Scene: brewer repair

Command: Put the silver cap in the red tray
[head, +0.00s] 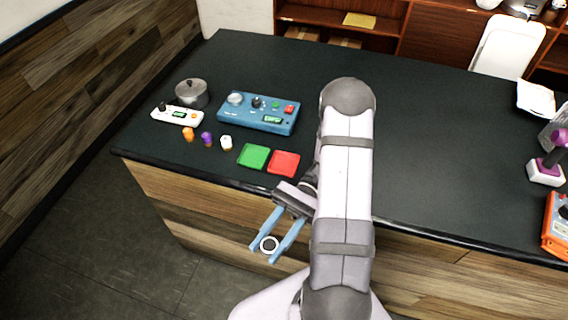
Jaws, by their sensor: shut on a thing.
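My gripper (262,254) hangs off the front edge of the counter, over the floor, with its two blue fingers pointing down and left. It is shut on a small round thing with a pale rim and a dark middle, which looks like the silver cap (262,246). The cap sits between the fingers near their tips. The red tray (284,163) lies flat near the front edge of the counter, up and right of the gripper in the picture, and looks empty.
A green tray (253,156) lies left of the red one. Orange (188,134), purple (207,138) and white (226,143) small pieces stand farther left. A blue control box (258,114), a white panel (178,115) and a metal pot (192,93) are behind. My arm covers part of the counter.

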